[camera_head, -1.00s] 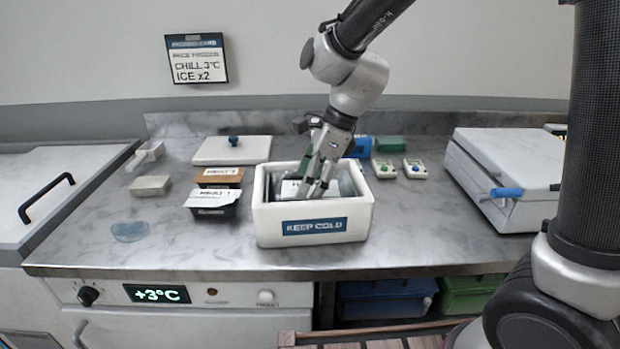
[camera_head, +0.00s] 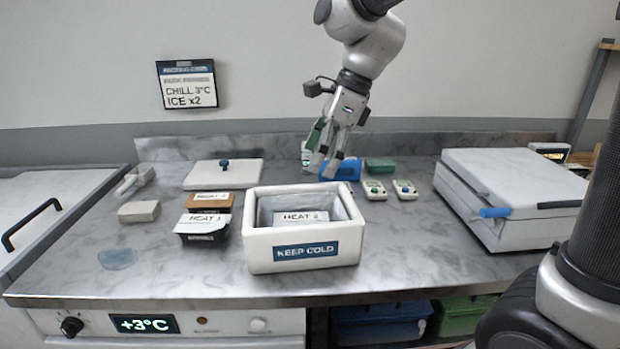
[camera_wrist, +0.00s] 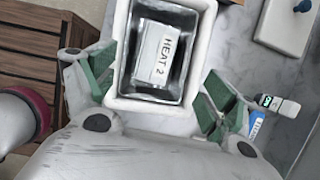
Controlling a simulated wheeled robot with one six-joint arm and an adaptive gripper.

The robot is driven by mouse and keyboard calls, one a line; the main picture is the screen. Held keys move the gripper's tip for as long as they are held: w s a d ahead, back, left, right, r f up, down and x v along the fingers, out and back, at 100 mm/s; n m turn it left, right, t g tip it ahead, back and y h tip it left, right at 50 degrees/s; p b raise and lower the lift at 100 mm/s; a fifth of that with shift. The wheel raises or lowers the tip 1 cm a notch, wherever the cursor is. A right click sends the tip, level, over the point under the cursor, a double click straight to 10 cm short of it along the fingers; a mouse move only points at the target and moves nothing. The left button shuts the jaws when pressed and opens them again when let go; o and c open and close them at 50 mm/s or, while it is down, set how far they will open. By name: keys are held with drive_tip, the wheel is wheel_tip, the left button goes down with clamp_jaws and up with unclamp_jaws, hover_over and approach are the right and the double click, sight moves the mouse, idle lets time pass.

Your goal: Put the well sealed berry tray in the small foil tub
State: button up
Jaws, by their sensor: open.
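A white box (camera_head: 262,252) marked KEEP COLD, with a dull silvery lining, stands on the counter; it also shows in the wrist view (camera_wrist: 120,55). A tray (camera_head: 300,217) labelled HEAT 2 lies inside it, label up, and also shows in the wrist view (camera_wrist: 155,57). My gripper (camera_head: 322,168) is open and empty, raised above the counter, clear of the box. A dark tray (camera_head: 202,226) with a white lid reading HEAT 1 sits left of the box. A brown tray (camera_head: 211,200) with a white label lies behind that. I cannot tell which tray holds berries.
A white lidded panel (camera_head: 224,176) with a blue knob lies at the back left. A blue block (camera_head: 341,170), a green block (camera_head: 381,165) and two small devices (camera_head: 374,190) stand behind the box. A large white case (camera_head: 505,185) fills the right side.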

drive_tip(key=s+d+r+n+t+h, duration=0.1)
drive_tip(key=s+d+n, duration=0.25)
drive_tip(key=d, duration=0.45)
drive_tip(key=s+d+r+n+t+h, duration=0.15)
drive_tip(key=d+n, duration=0.25)
drive_tip(key=d, duration=0.4)
drive_tip(key=s+d+f+n+t+h, duration=0.1)
drive_tip(key=s+d+f+n+h, duration=0.1)
drive_tip(key=s+d+n, duration=0.9)
drive_tip(key=shift+s+d+f+t, duration=0.15)
drive_tip(key=shift+d+f+t, duration=0.2)
drive_tip(key=shift+d, duration=0.55)
